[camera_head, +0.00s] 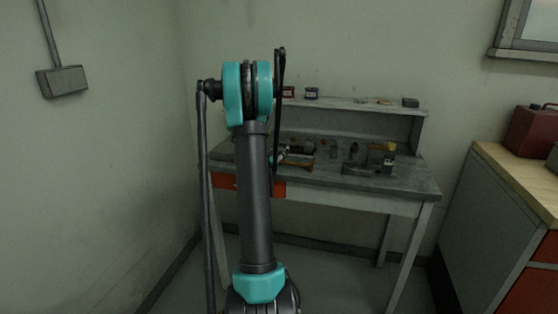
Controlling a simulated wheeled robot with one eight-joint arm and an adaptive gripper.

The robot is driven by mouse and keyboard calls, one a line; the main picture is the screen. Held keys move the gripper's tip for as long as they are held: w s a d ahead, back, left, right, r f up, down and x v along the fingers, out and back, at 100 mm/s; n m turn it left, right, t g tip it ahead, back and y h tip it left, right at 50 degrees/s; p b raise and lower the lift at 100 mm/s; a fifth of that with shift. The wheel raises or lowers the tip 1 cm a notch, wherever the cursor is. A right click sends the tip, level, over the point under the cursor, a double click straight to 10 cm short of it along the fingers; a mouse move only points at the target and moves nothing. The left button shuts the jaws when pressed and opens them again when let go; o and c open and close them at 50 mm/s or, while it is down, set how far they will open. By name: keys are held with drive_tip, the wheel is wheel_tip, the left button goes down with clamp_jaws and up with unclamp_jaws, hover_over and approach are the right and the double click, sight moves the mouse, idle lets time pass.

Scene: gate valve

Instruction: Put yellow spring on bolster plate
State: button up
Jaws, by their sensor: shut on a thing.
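My gripper (301,150) shows small and dark over the workbench, just right of my upright arm. Part of my wrist is hidden behind the arm. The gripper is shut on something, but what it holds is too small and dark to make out. A small yellow patch (391,146) shows on a tan and dark block at the bench's right; I cannot tell whether it is the yellow spring. A flat grey piece (357,170) lies left of that block and may be the bolster plate; this is not clear.
The grey workbench (413,186) has a raised back shelf (365,105) with small tins (311,93) and other items. Several small dark objects stand along the bench's back. A tan-brown piece (299,166) lies below my gripper. A cabinet (495,205) stands at right, a wall at left.

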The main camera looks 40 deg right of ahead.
clamp_jaws()
drive_tip(key=shift+r, duration=0.1)
wheel_tip(320, 180, up, 20)
drive_tip(key=w+a+f+n+t+y, duration=0.3)
drive_tip(key=w+a+f, duration=0.35)
drive_tip(key=a, duration=0.35)
drive_tip(key=w+a+f+n+t+y, duration=0.3)
drive_tip(key=w+a+f+y, duration=0.15)
drive_tip(key=w+a, duration=0.4)
drive_tip(key=a+f+n+t+y, duration=0.1)
drive_tip(key=a+f+y, duration=0.3)
drive_tip(key=a, duration=0.8)
drive_tip(key=w+a+f+n+t+y, duration=0.1)
drive_tip(key=a+f+n+y, duration=0.2)
drive_tip(key=a+f, duration=0.4)
drive_tip(key=a+n, duration=0.1)
drive_tip(key=a, duration=0.5)
drive_tip(key=shift+w+a+n+y, duration=0.15)
drive_tip(key=shift+a+n+y, duration=0.15)
drive_tip(key=shift+y, duration=0.05)
